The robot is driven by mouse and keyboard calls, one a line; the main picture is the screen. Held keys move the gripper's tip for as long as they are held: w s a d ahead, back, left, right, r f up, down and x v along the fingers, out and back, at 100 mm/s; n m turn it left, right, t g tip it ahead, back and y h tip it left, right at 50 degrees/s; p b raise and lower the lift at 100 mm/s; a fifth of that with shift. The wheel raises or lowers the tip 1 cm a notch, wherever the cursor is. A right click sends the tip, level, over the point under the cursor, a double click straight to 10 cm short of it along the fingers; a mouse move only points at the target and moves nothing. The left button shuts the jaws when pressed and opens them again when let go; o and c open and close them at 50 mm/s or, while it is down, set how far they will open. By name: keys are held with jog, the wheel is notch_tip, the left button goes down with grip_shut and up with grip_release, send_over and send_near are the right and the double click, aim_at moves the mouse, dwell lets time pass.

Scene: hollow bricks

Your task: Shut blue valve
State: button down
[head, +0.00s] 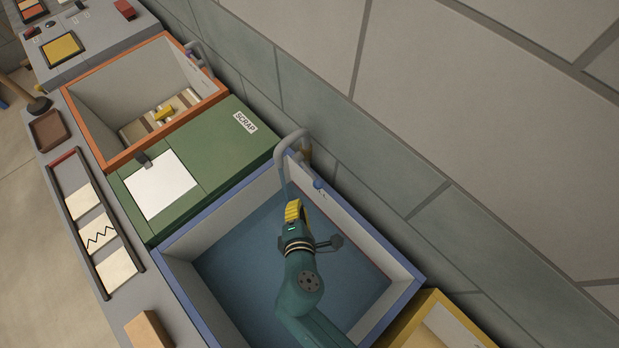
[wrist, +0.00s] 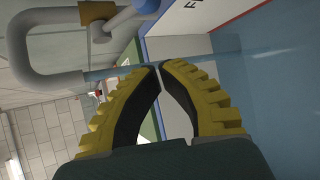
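The blue valve (head: 318,184) is a small blue knob beside the grey curved spout (head: 291,143) at the back of the blue-rimmed basin (head: 183,288). In the wrist view the blue knob (wrist: 146,5) is cut by the top edge, beside the pipe (wrist: 40,82). A thin bluish stream (wrist: 105,73) runs from the spout's mouth. My gripper (head: 292,203) is over the basin, just below the spout and apart from the valve. In the wrist view its yellow fingers (wrist: 159,67) meet or nearly meet at the tips, with nothing between them.
An orange-rimmed basin (head: 82,117) and a green scrap lid (head: 222,150) lie to the left. A yellow-rimmed basin (head: 437,296) is at lower right. The wall (head: 400,170) runs close behind the spout. The space inside the blue basin is open around my arm.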

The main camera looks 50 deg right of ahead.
aim_at(308, 171)
jog(key=b+x, duration=0.3)
jog(key=x, duration=0.7)
jog(key=s+r, duration=0.1)
jog(key=s+d+r+p, duration=0.1)
jog(key=s, duration=0.1)
jog(key=shift+r, duration=0.25)
jog(key=shift+a, duration=0.1)
